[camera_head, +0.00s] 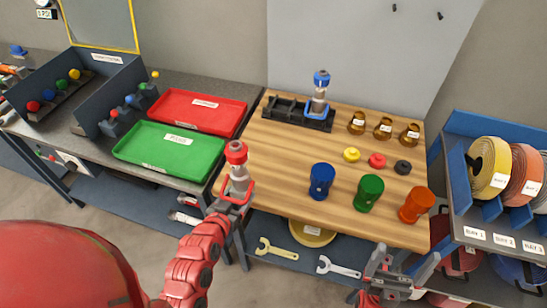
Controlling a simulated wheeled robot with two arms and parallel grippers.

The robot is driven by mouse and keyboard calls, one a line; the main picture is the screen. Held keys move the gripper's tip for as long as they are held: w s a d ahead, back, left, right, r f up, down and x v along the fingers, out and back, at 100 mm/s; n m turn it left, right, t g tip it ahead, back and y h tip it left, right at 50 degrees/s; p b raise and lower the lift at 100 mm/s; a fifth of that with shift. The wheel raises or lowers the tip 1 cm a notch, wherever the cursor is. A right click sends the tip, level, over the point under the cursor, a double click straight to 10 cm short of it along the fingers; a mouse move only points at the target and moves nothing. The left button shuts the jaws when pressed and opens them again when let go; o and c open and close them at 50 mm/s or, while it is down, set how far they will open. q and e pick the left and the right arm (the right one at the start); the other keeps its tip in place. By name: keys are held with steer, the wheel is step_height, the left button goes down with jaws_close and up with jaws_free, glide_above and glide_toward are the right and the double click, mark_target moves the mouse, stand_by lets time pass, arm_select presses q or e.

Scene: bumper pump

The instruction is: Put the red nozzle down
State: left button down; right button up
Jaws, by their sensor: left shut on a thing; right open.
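The red nozzle (236,153) has a red top and a grey metal body. My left gripper (238,188) is shut on it and holds it upright. In the picture it overlaps the left edge of the wooden tabletop (270,165), close to the green tray (205,170). I cannot tell its exact height. My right gripper (385,264) is open and empty at the front edge of the wooden table, below the orange cup (416,205). A black rack (284,108) at the back of the wooden table holds a similar blue-topped nozzle (320,80) at its right end; its left slots look empty.
A red tray (203,112) lies behind the green one, both empty. Blue (321,180) and green (369,192) cups stand at the front of the wooden table, with small caps and brown cups behind. The table's left part is clear. A reel shelf (470,215) is at right.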

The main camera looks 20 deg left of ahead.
arm_select(q)
steer(key=w+b, duration=0.2)
steer(key=w+d+b, duration=0.1)
steer(key=w+b, duration=0.1)
steer(key=w+d+f+b, duration=0.1)
steer(key=w+b, duration=0.1)
steer(key=shift+d, duration=0.1)
steer(key=p, duration=0.2)
glide_above(268, 175)
steer(key=s, duration=0.1)
steer(key=shift+s+r, duration=0.1)
steer(key=shift+r, duration=0.15)
steer(key=shift+w+f, duration=0.3)
steer(key=shift+w, duration=0.35)
step_height(268, 175, down, 3)
steer(key=shift+s+r+p, duration=0.1)
steer(key=shift+p, duration=0.95)
steer(key=shift+f, duration=0.25)
steer(key=shift+f, duration=0.1)
